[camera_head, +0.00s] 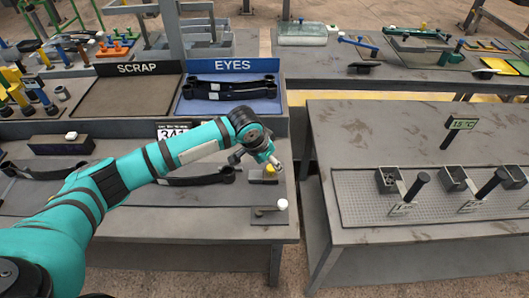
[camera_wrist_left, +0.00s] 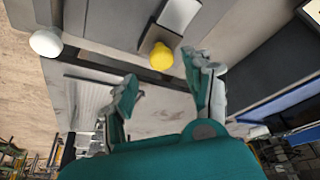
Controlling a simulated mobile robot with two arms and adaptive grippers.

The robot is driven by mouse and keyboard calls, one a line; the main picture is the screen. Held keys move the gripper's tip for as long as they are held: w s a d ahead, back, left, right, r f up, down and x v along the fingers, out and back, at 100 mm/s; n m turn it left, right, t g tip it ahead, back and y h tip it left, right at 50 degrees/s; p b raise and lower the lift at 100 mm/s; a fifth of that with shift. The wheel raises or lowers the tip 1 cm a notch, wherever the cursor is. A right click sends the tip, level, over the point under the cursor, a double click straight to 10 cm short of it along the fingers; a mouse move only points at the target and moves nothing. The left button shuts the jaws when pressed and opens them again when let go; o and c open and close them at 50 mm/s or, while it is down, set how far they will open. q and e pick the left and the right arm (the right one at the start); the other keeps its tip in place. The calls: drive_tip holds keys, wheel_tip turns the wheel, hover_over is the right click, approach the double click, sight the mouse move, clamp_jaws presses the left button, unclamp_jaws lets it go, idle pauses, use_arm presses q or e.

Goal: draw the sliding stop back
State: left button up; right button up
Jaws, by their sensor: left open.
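My left gripper (camera_head: 258,157) reaches in over the near right corner of the grey bench. In the left wrist view it (camera_wrist_left: 165,84) is open, with nothing between its fingers. A yellow knob (camera_head: 271,169) stands on a small grey metal block just below the gripper. In the left wrist view the yellow knob (camera_wrist_left: 161,56) appears beyond the fingertips, apart from them. A white knob (camera_head: 282,204) sits on a flat dark plate nearer the bench edge. It shows upper left in the left wrist view (camera_wrist_left: 46,42). I cannot tell which knob belongs to the sliding stop.
Dark leaf springs (camera_head: 200,177) lie on the bench beneath my arm. Behind are a SCRAP tray (camera_head: 127,97) and a blue EYES tray (camera_head: 242,106) with dark springs. A grey table (camera_head: 420,235) with black-handled fixtures stands at right, across a gap.

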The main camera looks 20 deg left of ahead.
use_arm(q)
drive_tip(key=v, duration=0.8)
drive_tip(key=shift+r, duration=0.2)
drive_tip(key=shift+d, duration=0.1)
